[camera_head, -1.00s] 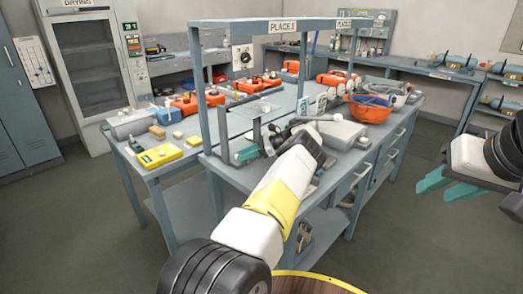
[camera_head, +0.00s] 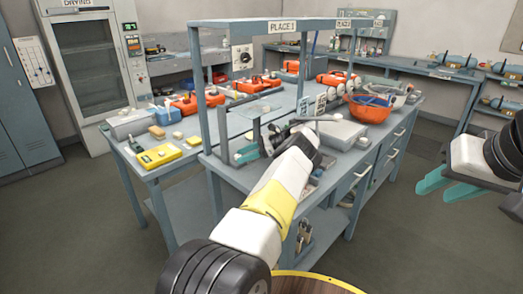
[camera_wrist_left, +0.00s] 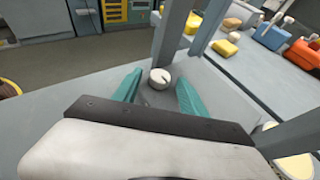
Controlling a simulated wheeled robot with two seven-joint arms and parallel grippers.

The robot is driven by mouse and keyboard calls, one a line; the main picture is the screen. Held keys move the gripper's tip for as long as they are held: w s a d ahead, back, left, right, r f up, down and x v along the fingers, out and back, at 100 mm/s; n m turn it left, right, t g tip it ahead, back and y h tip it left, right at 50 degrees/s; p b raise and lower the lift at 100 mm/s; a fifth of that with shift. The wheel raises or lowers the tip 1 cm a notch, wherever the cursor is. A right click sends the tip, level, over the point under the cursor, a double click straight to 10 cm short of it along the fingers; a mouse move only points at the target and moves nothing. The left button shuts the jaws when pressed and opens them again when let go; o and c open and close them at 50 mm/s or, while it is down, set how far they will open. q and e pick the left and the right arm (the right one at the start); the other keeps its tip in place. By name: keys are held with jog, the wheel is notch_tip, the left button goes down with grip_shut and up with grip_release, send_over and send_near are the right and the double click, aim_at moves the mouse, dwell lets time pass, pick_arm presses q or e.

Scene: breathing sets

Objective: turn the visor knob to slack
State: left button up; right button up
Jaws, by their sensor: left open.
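A round pale knob (camera_wrist_left: 160,79) with a dark mark on its face shows in the left wrist view, near the foot of a grey post. I take it to be the visor knob; what its mark points to is too small to read. My left gripper (camera_wrist_left: 157,88) is open, with one teal finger on each side of the knob. Gaps show between the fingers and the knob. In the head view the left wrist hides the knob, and a teal finger shows by the bench frame. My right gripper (camera_head: 450,184) is open and empty at the right, away from the benches.
Grey frame posts (camera_head: 198,90) rise close to my left gripper, under the PLACE1 sign (camera_head: 282,26). A grey case (camera_head: 342,134) and an orange bowl (camera_head: 370,108) lie to the right. A yellow box (camera_head: 160,155) lies on the left bench.

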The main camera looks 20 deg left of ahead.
pick_arm(q)
jog(key=shift+r, duration=0.1)
jog(key=shift+r, duration=0.3)
notch_tip(320, 180, up, 3)
jog(key=s+d, duration=0.2)
jog(key=s, duration=0.2)
jog(key=s+d, duration=0.3)
jog(key=s, duration=0.2)
jog(key=s+d+r, duration=0.1)
jog(key=s+d, duration=0.2)
jog(key=s, duration=0.1)
jog(key=shift+s+d+r, duration=0.1)
jog(key=shift+s, duration=0.3)
